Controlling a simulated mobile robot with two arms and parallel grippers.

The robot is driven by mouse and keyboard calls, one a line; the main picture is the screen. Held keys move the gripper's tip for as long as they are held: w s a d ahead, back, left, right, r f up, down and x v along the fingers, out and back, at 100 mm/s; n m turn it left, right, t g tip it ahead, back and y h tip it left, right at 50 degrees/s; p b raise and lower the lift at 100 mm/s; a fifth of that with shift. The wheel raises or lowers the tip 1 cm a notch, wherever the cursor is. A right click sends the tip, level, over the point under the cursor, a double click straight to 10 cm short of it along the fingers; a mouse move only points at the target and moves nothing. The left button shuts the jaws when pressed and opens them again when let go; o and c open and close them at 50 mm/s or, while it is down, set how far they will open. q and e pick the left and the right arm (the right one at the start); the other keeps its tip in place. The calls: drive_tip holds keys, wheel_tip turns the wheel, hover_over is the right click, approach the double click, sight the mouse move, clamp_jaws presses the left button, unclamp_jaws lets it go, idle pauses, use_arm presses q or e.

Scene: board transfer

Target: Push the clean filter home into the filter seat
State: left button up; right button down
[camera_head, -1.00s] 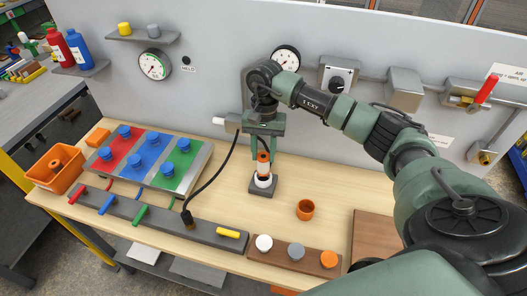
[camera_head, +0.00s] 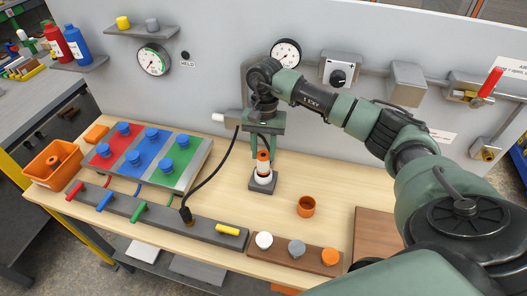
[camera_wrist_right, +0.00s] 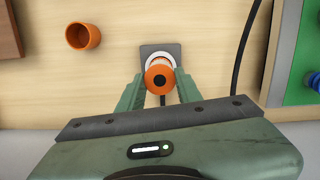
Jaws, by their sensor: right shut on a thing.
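The clean filter (camera_head: 263,168) is a white cylinder with an orange top. It stands upright at the filter seat, a dark square block (camera_head: 263,187) on the wooden bench. My right gripper (camera_head: 264,156) is above the seat, its two green fingers shut on the filter from both sides. In the right wrist view the filter's orange top (camera_wrist_right: 160,77) has a dark centre hole, and the white ring and dark plate of the seat (camera_wrist_right: 147,50) show behind it. The filter hides most of the seat opening, so I cannot tell how deep it sits. My left gripper is not in view.
An orange cup (camera_head: 306,207) stands right of the seat. A black cable (camera_head: 212,180) curves down on the left to a grey rail (camera_head: 150,210). A coloured panel with blue knobs (camera_head: 150,155) lies at left. A brown strip with round caps (camera_head: 295,252) is at front.

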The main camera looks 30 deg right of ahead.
sight(264, 153)
drive_tip(key=shift+b, duration=0.65)
idle(0.9)
drive_tip(key=shift+f+b, duration=1.85)
drive_tip(key=shift+f, duration=0.15)
drive_tip(key=c, duration=0.9)
unclamp_jaws()
drive_tip(key=shift+r, duration=0.1)
drive_tip(key=r, duration=0.2)
drive_tip(key=r+b, duration=0.1)
drive_tip(key=r, duration=0.1)
drive_tip(key=r+b, duration=0.1)
drive_tip(key=r, duration=0.1)
drive_tip(key=shift+w+d+r, duration=0.25)
drive_tip(key=shift+w+r, duration=0.1)
drive_tip(key=shift+r, duration=0.45)
drive_tip(key=shift+r, duration=0.1)
